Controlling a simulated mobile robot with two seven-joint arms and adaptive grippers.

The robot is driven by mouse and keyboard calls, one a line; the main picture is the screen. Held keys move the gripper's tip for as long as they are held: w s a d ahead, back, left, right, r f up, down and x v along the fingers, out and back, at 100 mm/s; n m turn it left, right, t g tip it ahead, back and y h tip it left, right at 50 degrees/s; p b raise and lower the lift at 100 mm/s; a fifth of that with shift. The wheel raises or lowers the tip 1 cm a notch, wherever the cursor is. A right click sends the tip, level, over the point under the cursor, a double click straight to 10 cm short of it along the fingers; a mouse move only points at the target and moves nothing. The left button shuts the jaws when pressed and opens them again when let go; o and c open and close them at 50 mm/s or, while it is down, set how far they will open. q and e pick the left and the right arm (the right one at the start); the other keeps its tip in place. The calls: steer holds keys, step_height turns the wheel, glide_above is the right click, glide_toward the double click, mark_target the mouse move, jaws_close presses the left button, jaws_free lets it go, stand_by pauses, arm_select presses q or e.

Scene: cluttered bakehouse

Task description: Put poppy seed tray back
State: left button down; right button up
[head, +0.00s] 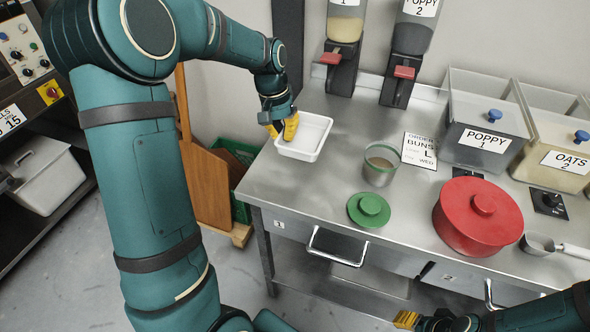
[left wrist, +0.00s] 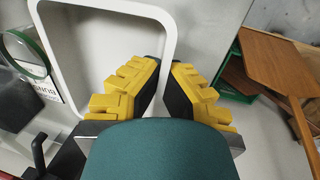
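A shallow white tray (head: 312,150) is at the far left end of the steel counter. It looks empty. My left gripper (head: 281,128) is at the tray's left wall, one yellow finger inside and one outside. In the left wrist view, the white tray (left wrist: 105,8) lies left of the fingertips, and its rim runs in between the two fingers (left wrist: 166,68), which look closed on it. I cannot tell whether the tray touches the counter. My right gripper (head: 420,321) shows partly at the bottom edge, low in front of the counter; its opening is unclear.
The counter (head: 315,190) holds a glass cup (head: 381,170), a green lid (head: 369,210), a red pot (head: 470,222), a POPPY 1 bin (head: 482,125), an OATS bin (head: 560,140) and a scoop (head: 540,244). Wooden boards (head: 205,185) and a green crate (head: 240,152) stand left.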

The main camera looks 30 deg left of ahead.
mark_target(287, 169)
arm_select(q)
step_height(287, 169, down, 10)
steer(key=shift+r+b, duration=0.1)
steer(key=shift+b, duration=1.1)
steer(key=shift+f, duration=0.25)
steer(key=c, duration=1.1)
jaws_free()
steer(key=shift+c, duration=0.2)
step_height(287, 169, up, 12)
steer(key=a+p, duration=0.2)
steer(key=shift+s+p, duration=0.3)
steer(key=shift+p, duration=0.1)
steer(key=shift+s, duration=0.1)
